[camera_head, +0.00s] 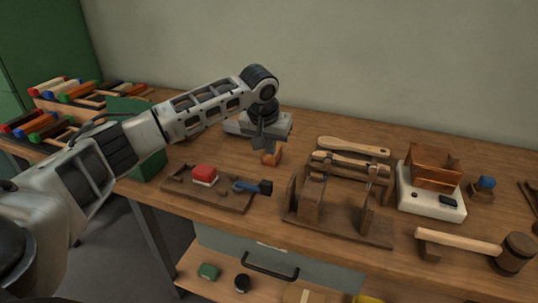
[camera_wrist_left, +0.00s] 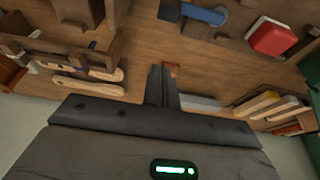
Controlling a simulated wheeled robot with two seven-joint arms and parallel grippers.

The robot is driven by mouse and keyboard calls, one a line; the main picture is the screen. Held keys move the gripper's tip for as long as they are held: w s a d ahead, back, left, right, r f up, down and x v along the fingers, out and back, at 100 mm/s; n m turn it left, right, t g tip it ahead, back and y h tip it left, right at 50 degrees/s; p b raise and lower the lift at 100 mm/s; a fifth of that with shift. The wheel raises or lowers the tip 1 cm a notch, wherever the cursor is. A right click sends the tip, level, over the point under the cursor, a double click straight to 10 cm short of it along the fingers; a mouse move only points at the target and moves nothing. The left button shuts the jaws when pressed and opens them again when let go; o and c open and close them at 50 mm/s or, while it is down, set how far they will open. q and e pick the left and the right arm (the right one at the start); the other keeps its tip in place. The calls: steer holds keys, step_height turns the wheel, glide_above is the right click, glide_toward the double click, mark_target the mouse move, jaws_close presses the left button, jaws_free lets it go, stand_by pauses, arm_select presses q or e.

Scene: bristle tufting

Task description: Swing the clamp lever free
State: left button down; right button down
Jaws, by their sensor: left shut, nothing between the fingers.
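A wooden clamp stand (camera_head: 340,219) stands right of centre on the bench. A brush handle (camera_head: 350,163) lies across its top, held at the uprights. I cannot clearly tell which part of the stand is the clamp lever. My left gripper (camera_head: 261,144) hangs to the left of the stand, pointing down, shut and empty, apart from the stand. In the left wrist view its shut fingers (camera_wrist_left: 161,84) show in the middle, and the stand is at the upper left, partly cut off. My right gripper is not in view.
A small orange-brown block (camera_head: 272,157) sits just below my left gripper. A wooden tray (camera_head: 232,198) holds a red-topped block (camera_head: 204,173) and a blue-handled tool (camera_head: 250,187). A white-based copper box (camera_head: 434,166) and a mallet (camera_head: 460,241) are at right. Racks of coloured handles stand at left.

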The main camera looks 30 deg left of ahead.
mark_target(251, 185)
arm_select(q)
steer(key=x, duration=0.8)
steer(key=shift+f, duration=0.35)
steer(key=s, duration=0.2)
steer(key=shift+s+d+r+p, duration=0.15)
steer(key=shift+s+d+p, duration=0.15)
steer(key=shift+p, duration=0.1)
steer(key=shift+s, duration=0.25)
steer(key=shift+s+d, duration=0.1)
steer(key=shift+s, duration=0.2)
steer(key=shift+d, duration=0.1)
